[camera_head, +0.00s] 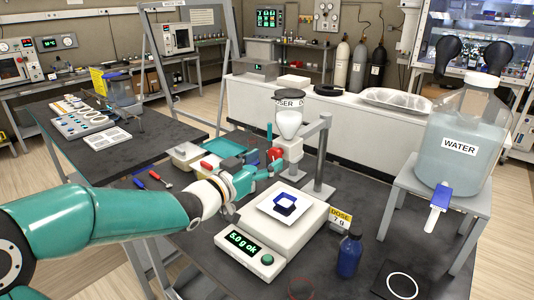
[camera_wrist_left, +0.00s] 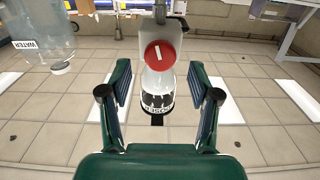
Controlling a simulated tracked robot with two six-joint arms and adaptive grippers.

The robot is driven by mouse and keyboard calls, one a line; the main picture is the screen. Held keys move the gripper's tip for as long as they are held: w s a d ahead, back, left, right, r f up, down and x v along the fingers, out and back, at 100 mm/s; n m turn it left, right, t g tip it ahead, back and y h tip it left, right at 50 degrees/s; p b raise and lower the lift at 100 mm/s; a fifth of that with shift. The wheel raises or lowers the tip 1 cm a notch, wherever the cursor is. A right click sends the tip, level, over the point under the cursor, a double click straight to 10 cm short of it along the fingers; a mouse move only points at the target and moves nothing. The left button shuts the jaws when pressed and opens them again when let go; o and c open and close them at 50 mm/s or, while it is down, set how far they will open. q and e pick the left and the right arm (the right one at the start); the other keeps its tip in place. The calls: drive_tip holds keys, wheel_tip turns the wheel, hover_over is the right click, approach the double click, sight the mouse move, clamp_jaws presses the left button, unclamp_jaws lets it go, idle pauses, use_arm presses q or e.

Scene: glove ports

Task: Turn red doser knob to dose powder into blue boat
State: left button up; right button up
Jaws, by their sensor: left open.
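The red doser knob (camera_head: 274,154) is on the front of the doser (camera_head: 289,124), which hangs on a grey stand. In the left wrist view the knob (camera_wrist_left: 160,55) is a red disc with a short white mark, ahead of the gap between my fingers. My left gripper (camera_head: 270,170) is open just in front of the knob; its two fingers also show in the left wrist view (camera_wrist_left: 160,72), apart and empty. The blue boat (camera_head: 284,208) sits on a white square on the balance (camera_head: 296,238), below the doser. The balance display reads "5.0 g ok". My right gripper is not in view.
A yellow-white DOSE sign (camera_head: 340,219) and a blue bottle (camera_head: 349,256) stand right of the balance. A water carboy (camera_head: 462,140) stands on a grey stand at the right. Red and blue tools (camera_head: 154,176) lie behind my left arm.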

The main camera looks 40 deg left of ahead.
sight(277, 154)
use_arm(q)
drive_tip(key=shift+w+d, duration=0.1)
drive_tip(key=shift+w, duration=1.15)
